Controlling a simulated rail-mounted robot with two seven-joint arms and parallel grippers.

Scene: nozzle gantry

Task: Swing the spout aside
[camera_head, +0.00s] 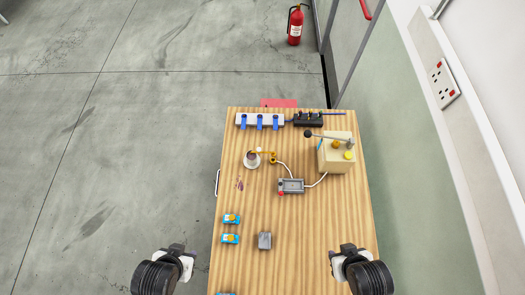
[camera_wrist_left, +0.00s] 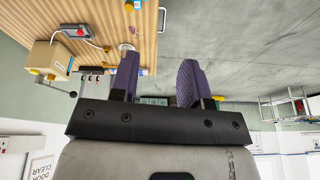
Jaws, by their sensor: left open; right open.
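A thin orange spout (camera_head: 265,153) reaches over a white round dish with a dark cup (camera_head: 252,159) in the upper middle of the table. An orange round joint sits at its right end, with a white tube leading to a grey box (camera_head: 291,186). My left gripper (camera_head: 180,248) is open and empty, off the table's left edge, well short of the spout.
A beige box (camera_head: 336,153) with a black-knobbed lever stands at the back right. A white rack with blue pieces (camera_head: 260,120) and a black block (camera_head: 308,119) line the back. Blue-yellow items (camera_head: 231,218) and a grey block (camera_head: 265,240) lie nearer. The table's (camera_head: 305,225) front middle is mostly clear.

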